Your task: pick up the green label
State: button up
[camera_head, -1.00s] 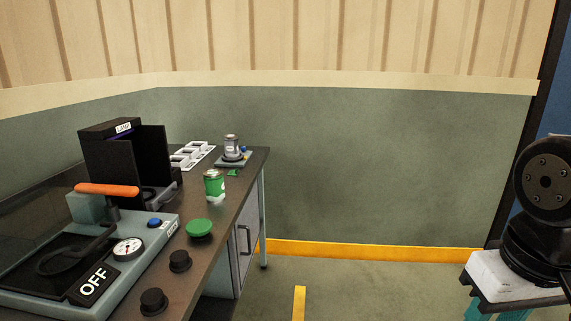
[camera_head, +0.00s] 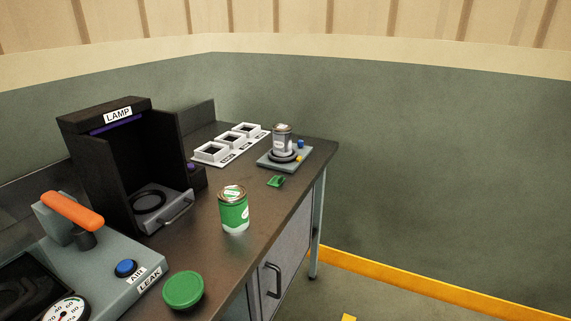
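In the head view, a small green piece (camera_head: 276,181) lies on the dark bench near its right edge, in front of the small scale-like stand; it may be the green label, but it is too small to tell. A can with a green label around it (camera_head: 234,210) stands upright on the bench, left of and nearer than the small piece. A bare grey can (camera_head: 282,140) stands on the grey stand (camera_head: 300,157) at the far end. My gripper is not in view.
The black lamp box (camera_head: 120,165) stands at the left. A leak tester with an orange handle (camera_head: 72,210) is in the near left. A green round button (camera_head: 183,290) sits at the near edge. White square holders (camera_head: 230,140) lie at the back. Floor at right looks clear.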

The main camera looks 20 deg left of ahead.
aim_at(276, 181)
jog(key=u, duration=0.6)
jog(key=i, duration=1.4)
jog(key=u, duration=0.9)
